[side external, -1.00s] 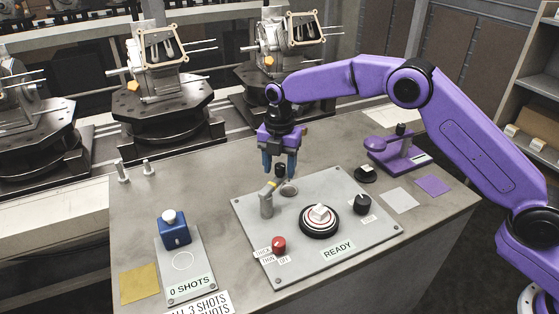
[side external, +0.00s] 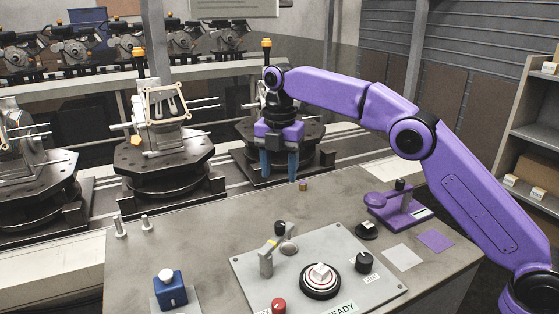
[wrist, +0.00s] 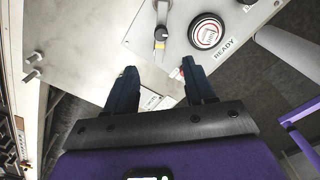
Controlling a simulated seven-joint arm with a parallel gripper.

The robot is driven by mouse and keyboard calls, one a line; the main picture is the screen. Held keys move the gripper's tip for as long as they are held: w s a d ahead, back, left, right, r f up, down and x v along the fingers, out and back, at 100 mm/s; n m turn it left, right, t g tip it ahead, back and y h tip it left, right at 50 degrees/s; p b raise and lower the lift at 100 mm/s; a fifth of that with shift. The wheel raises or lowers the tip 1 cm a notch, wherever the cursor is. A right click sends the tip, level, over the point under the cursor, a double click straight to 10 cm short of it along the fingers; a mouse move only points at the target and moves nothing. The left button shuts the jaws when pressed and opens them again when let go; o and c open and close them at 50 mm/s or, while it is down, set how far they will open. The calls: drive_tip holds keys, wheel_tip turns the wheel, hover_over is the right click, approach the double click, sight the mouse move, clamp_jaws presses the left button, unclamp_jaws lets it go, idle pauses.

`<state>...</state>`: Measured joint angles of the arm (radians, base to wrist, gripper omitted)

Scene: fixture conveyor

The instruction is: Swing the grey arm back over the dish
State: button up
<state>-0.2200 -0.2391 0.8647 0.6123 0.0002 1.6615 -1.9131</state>
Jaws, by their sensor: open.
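The grey arm (side external: 266,262) stands on the grey control panel, with a yellow piece near its top and a black knob (side external: 280,228) at its end. The shallow grey dish (side external: 288,249) lies just right of the arm; I cannot tell whether the arm's end overlaps it. My gripper (side external: 279,170) points down, open and empty, raised above and apart from the knob. In the wrist view the knob (wrist: 161,33) shows just beyond my open gripper (wrist: 159,68); the dish cannot be made out there.
The panel also carries a white push button (side external: 320,273), a red knob (side external: 278,305) and a black dial (side external: 364,262). A blue block (side external: 170,288) sits at front left. A purple stand (side external: 400,205) and a small brown cylinder (side external: 303,187) are further back.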

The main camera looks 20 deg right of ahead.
drive_tip(key=shift+r, duration=0.9)
drive_tip(key=shift+s, duration=0.1)
drive_tip(key=s+d+m, duration=0.2)
drive_tip(key=s+m, duration=0.2)
drive_tip(key=s, duration=0.6)
drive_tip(key=s+d+m, duration=0.2)
drive_tip(key=s+m, duration=0.2)
drive_tip(key=s, duration=0.6)
drive_tip(key=s+d+f+m, duration=0.3)
drive_tip(key=s+d, duration=0.5)
drive_tip(key=s, duration=0.3)
drive_tip(key=s+d+f+m, duration=0.3)
drive_tip(key=s+d+f, duration=0.3)
drive_tip(key=s+d, duration=0.2)
drive_tip(key=s, duration=0.2)
drive_tip(key=shift+s+m, duration=0.3)
drive_tip(key=shift+s, duration=0.1)
drive_tip(key=shift+r, duration=0.1)
